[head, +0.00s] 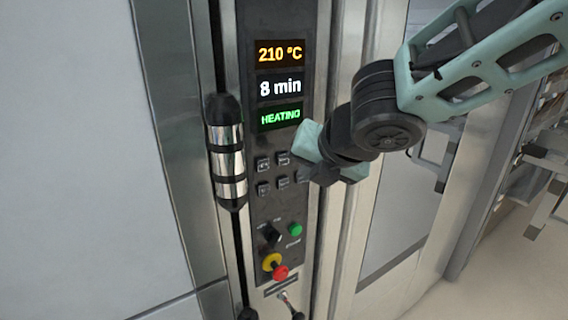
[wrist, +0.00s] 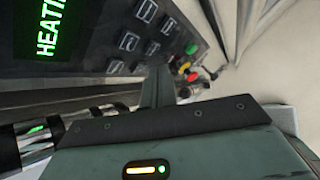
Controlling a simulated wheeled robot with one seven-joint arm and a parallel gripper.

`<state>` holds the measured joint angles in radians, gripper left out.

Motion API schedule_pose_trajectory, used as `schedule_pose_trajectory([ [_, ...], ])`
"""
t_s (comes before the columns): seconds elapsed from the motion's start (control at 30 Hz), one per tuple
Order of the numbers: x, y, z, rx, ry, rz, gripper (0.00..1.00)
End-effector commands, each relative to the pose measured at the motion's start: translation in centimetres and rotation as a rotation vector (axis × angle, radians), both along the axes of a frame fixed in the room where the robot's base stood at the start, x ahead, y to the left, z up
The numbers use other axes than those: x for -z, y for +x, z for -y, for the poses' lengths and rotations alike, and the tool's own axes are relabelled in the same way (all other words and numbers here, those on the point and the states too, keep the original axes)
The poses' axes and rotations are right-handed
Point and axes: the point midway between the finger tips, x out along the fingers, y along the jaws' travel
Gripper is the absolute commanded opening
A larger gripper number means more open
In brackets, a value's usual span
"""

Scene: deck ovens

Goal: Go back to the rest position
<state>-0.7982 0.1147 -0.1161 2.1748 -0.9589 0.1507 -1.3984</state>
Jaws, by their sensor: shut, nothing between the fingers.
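My gripper (head: 306,142) is at the oven control panel (head: 265,215), in front of its right side beside the buttons. In the wrist view my gripper (wrist: 157,85) shows as a narrow grey-green finger pointing toward the panel, shut and empty. The panel's displays (head: 280,85) read 210 °C, 8 min and HEATING. Several dark square buttons (head: 264,163) sit below them, partly hidden by my gripper. I cannot tell whether the fingertips touch the panel.
A chrome and black vertical handle (head: 228,150) stands left of the panel. Below the buttons are a green button (head: 295,229), a black knob and a red and yellow emergency stop (head: 279,271). Racks stand at the far right. Open floor (head: 500,275) lies at the lower right.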

Motion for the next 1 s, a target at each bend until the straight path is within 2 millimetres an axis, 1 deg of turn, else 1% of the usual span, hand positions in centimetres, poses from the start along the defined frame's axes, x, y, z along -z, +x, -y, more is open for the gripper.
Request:
schedule_pose_trajectory([
  [0.1, 0.1, -0.8, 0.5, -0.001, -0.001, 0.0, 0.0],
  [0.2, 0.0, -1.1, 0.7, 0.0, -0.001, 0.001, 0.0],
  [0.53, 0.0, -1.1, 0.8, -0.001, -0.001, 0.0, 0.0],
  [0.57, 0.1, -1.1, 0.8, 0.004, 0.001, -0.002, 0.0],
  [0.63, 1.2, -1.7, 1.5, 0.089, 0.044, -0.053, 0.0],
  [0.67, 1.9, -2.2, 1.9, 0.143, 0.072, -0.086, 0.0],
  [0.77, 4.9, -4.4, 4.0, 0.419, 0.202, -0.243, 0.0],
  [0.8, 6.4, -5.8, 4.9, 0.562, 0.261, -0.318, 0.0],
  [0.87, 8.7, -8.1, 6.4, 0.796, 0.348, -0.432, 0.0],
  [0.9, 10.2, -9.8, 7.3, 0.957, 0.4, -0.505, 0.0],
  [0.97, 12.2, -12.5, 8.5, 1.195, 0.467, -0.598, 0.0],
  [1.0, 13.3, -14.2, 9.1, 1.346, 0.504, -0.651, 0.0],
])
